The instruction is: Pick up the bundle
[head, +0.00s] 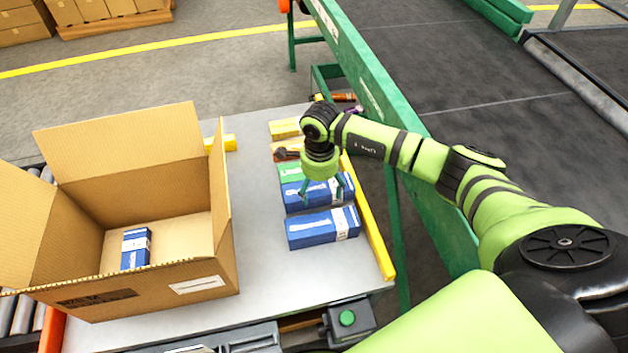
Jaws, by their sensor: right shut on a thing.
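Several flat bundles lie in a row on the grey table. The nearest is a blue bundle with a white band (323,229). Just behind it is another blue bundle (318,196), then a green bundle (289,173). My right gripper (322,190) points down over the second blue bundle, with its green fingers on either side of it, shut on it. I cannot tell whether that bundle is clear of the table. My left gripper is out of view.
An open cardboard box (150,275) stands at the left with one blue bundle (136,248) inside. A yellow rail (370,222) edges the table's right side. A green machine frame (385,90) stands beyond it. The table (265,260) is bare between box and bundles.

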